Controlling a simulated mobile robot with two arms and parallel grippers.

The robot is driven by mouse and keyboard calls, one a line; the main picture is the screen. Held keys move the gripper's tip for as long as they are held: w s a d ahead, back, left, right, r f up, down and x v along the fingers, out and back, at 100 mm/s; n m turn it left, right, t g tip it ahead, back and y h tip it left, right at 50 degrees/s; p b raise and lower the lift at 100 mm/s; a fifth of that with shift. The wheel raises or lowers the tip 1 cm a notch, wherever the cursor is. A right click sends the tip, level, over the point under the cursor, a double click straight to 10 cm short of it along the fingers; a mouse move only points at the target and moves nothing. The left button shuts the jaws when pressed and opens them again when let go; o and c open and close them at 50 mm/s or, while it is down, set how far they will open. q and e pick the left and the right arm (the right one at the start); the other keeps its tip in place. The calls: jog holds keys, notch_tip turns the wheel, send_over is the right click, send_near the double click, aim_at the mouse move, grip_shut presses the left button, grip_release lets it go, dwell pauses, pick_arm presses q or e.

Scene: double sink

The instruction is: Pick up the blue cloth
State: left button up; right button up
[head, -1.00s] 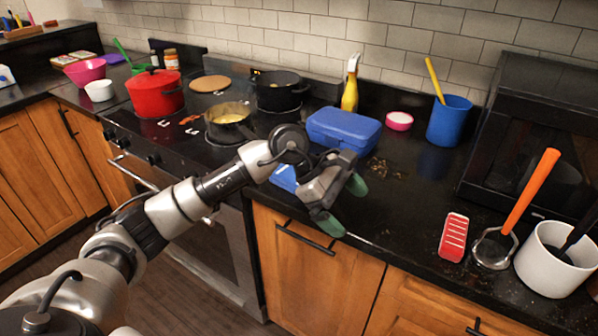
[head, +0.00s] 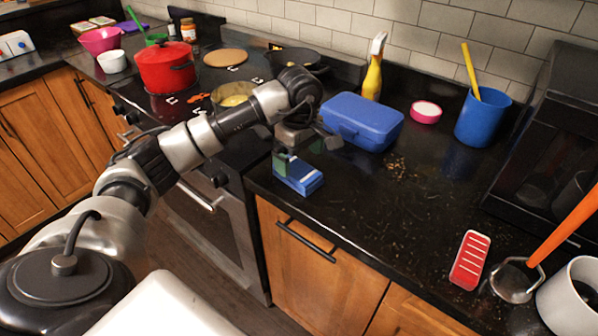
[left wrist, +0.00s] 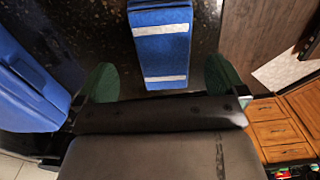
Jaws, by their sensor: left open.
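The blue cloth (head: 298,174) is a small folded blue block with white stripes, lying on the black counter near its front edge, beside the stove. It also shows in the left wrist view (left wrist: 161,42), top centre. My left gripper (head: 303,148) is above the cloth and partly covers its far end in the head view. My right gripper is not in view.
A blue lunch box (head: 362,121) stands close behind the left gripper. Crumbs (head: 398,168) lie on the counter. A red pot (head: 165,67) and pans are on the stove to the left. A red grater (head: 470,260) lies to the right. The counter's middle is mostly clear.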

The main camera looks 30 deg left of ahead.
aim_at(298, 169)
pick_arm(q)
jog(key=f, duration=0.2)
jog(key=f+p, duration=0.1)
jog(key=shift+s+f, duration=0.25)
jog(key=shift+f, duration=0.45)
jog(key=shift+c, duration=1.4)
jog(key=c, duration=0.7)
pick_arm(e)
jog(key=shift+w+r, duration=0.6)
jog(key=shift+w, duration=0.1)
